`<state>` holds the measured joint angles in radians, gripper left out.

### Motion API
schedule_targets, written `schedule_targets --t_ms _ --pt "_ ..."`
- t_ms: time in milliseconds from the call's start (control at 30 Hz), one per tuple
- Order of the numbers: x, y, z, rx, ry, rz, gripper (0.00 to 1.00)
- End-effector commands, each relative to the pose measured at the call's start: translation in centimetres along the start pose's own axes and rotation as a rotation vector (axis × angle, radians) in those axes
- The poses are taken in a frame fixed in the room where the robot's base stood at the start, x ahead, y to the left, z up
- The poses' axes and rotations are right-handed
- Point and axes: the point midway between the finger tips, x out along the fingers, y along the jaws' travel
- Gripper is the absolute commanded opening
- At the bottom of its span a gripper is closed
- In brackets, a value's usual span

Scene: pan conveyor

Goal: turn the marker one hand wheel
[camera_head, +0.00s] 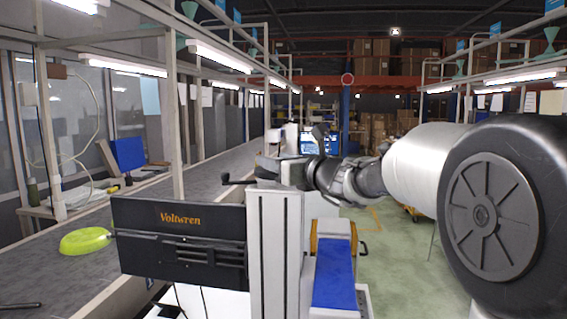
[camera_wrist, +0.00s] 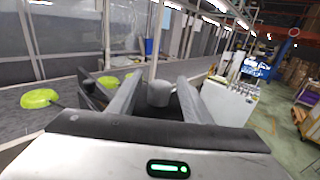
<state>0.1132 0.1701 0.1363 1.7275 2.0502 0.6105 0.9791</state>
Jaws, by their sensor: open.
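In the wrist view my gripper (camera_wrist: 160,80) is open. A grey rounded knob (camera_wrist: 158,93) shows between its two fingers, with dark parts around it. It looks like part of a hand wheel, but its rim and any marker number do not show clearly. I see gaps between the knob and the fingers and cannot tell any contact. In the head view my gripper (camera_head: 263,167) reaches left over the conveyor side. A black crank-like bar with a knobbed end (camera_head: 236,179) sticks out just left of it. I cannot tell for certain whether this bar belongs to the wheel.
The grey conveyor belt (camera_head: 151,196) runs along the left. A green pan (camera_head: 85,240) lies on it; another green pan (camera_wrist: 107,82) shows in the wrist view. A metal post (camera_head: 176,120) rises near my gripper. A white cabinet (camera_wrist: 228,102) stands right of it. Open floor (camera_head: 400,250) lies right.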

Motion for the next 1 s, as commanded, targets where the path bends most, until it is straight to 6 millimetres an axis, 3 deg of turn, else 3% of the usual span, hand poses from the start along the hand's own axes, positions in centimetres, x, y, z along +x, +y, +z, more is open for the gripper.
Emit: schedule_targets --t_ms 167,700,1000 --pt "-2.0 -0.1 0.0 -0.003 -0.001 -0.003 0.45" --pt "-14.4 0.0 0.1 -0.001 -0.002 -0.003 0.45" --pt "-17.3 0.0 0.0 0.000 -0.001 -0.001 0.45"
